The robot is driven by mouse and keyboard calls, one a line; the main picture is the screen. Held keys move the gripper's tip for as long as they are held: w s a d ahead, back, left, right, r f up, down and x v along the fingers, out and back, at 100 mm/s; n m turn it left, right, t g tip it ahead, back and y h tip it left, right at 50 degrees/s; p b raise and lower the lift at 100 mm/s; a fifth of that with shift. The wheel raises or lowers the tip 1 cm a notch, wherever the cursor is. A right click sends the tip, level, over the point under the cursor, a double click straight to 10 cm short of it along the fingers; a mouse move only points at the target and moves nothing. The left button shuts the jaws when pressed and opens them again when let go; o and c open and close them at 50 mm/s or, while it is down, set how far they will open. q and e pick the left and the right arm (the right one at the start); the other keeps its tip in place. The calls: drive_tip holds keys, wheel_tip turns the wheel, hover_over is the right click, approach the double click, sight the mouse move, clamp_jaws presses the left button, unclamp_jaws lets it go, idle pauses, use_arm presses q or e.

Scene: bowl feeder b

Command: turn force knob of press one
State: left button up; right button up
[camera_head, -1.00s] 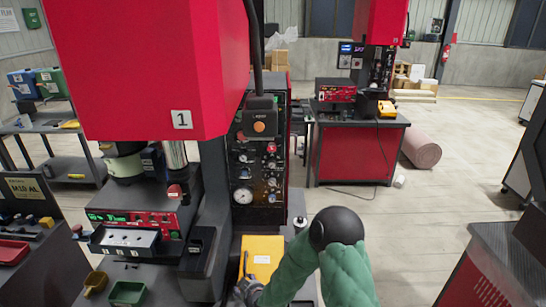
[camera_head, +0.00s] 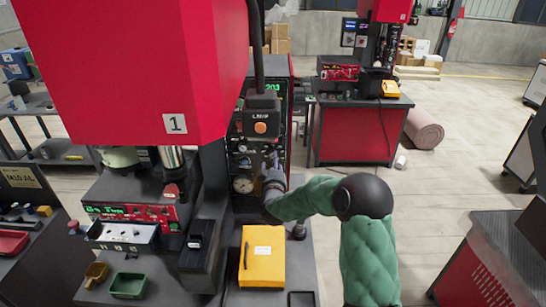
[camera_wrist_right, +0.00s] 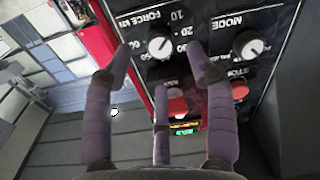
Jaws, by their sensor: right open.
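Press one has a red head (camera_head: 130,60) marked 1 and a dark control panel (camera_head: 243,204) on its right side. My right gripper (camera_head: 271,165) is up against the panel front in the head view, its fingers small and partly blurred there. In the right wrist view my right gripper (camera_wrist_right: 160,60) is open, with purple fingers spread. The force knob (camera_wrist_right: 158,44), round with a white pointer under the label FORCE kN, sits between the two upper fingertips, apparently untouched. In the head view I cannot make out the force knob. My left gripper is out of view.
A second knob labelled MODE (camera_wrist_right: 248,46) and a red button (camera_wrist_right: 178,103) are close by on the panel. A lamp box with an orange button (camera_head: 260,128) hangs above. A green tray (camera_head: 128,286) stands at the lower left.

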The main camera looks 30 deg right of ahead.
drive_tip(key=shift+x, duration=2.55)
drive_tip(key=shift+c, duration=0.3)
clamp_jaws()
